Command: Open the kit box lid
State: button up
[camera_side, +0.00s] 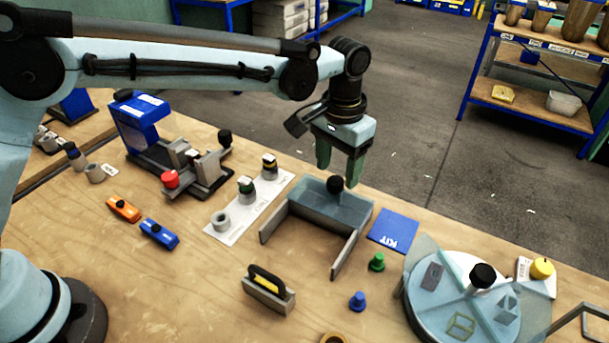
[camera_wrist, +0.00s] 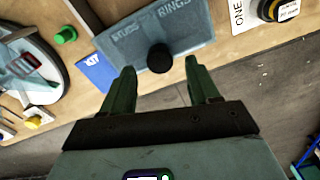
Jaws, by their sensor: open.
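A grey three-sided frame (camera_side: 349,252) stands on the bench, with a blue-grey panel (camera_side: 320,207) across its far side. A black round knob (camera_side: 335,184) sits on the panel. In the wrist view the panel (camera_wrist: 190,31) carries lettering, of which RINGS is readable, and the knob (camera_wrist: 159,57) shows near its edge. I take the panel to be the kit box lid, but cannot be sure. My gripper (camera_side: 338,172) points down just above the knob. In the wrist view my open fingers (camera_wrist: 162,82) are on either side of the knob's line, with nothing between them.
A blue KIT card (camera_side: 395,231) lies right of the frame. A round turntable (camera_side: 440,310) is at right. A white strip (camera_side: 237,228) with parts and a blue press (camera_side: 140,120) are left.

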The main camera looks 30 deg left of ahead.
aim_at(330, 193)
jog(key=shift+f, duration=1.25)
jog(key=shift+c, duration=0.3)
grip_shut()
